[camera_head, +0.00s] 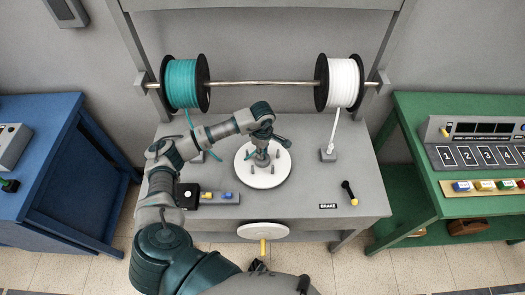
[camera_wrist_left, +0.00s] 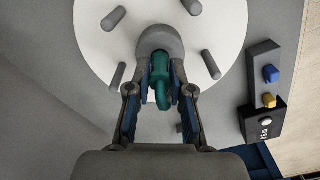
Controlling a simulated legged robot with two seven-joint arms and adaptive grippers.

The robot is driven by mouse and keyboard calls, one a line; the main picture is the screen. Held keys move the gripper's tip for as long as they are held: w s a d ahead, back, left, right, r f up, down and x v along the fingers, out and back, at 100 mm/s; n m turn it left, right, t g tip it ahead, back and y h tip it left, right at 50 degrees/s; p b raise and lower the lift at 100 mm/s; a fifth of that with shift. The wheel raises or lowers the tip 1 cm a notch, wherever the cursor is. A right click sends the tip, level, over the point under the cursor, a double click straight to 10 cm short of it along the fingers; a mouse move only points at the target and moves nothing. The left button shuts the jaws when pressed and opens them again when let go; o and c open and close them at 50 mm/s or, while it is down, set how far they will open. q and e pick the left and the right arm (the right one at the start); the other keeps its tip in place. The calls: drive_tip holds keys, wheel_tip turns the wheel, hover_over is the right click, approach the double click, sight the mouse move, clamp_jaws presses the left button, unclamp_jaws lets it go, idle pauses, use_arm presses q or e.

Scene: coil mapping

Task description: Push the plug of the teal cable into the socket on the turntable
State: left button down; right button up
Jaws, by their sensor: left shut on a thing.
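The white turntable (camera_head: 262,182) sits mid-bench with several grey pegs around a grey central hub. It also shows in the left wrist view (camera_wrist_left: 92,40). My left gripper (camera_head: 262,150) is over the hub. In the left wrist view its two fingers (camera_wrist_left: 161,72) are shut around the teal plug (camera_wrist_left: 160,92). The plug is right at the rounded grey hub (camera_wrist_left: 160,42), which I take for the socket. I cannot tell how deep the plug sits. The teal cable (camera_head: 188,119) hangs from the teal spool (camera_head: 181,84); my arm hides part of it.
A white spool (camera_head: 344,82) shares the rod, its cable running to a small block (camera_head: 328,154). A button box (camera_head: 222,198), a black-and-yellow brake lever (camera_head: 348,191) and a front handwheel (camera_head: 262,231) stand around the turntable. Blue (camera_head: 45,210) and green (camera_head: 430,200) benches flank it.

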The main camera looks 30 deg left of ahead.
use_arm(q)
drive_tip(key=c, duration=1)
unclamp_jaws()
drive_tip(key=shift+f, duration=0.1)
drive_tip(key=shift+o, duration=0.2)
wheel_tip(320, 180, up, 12)
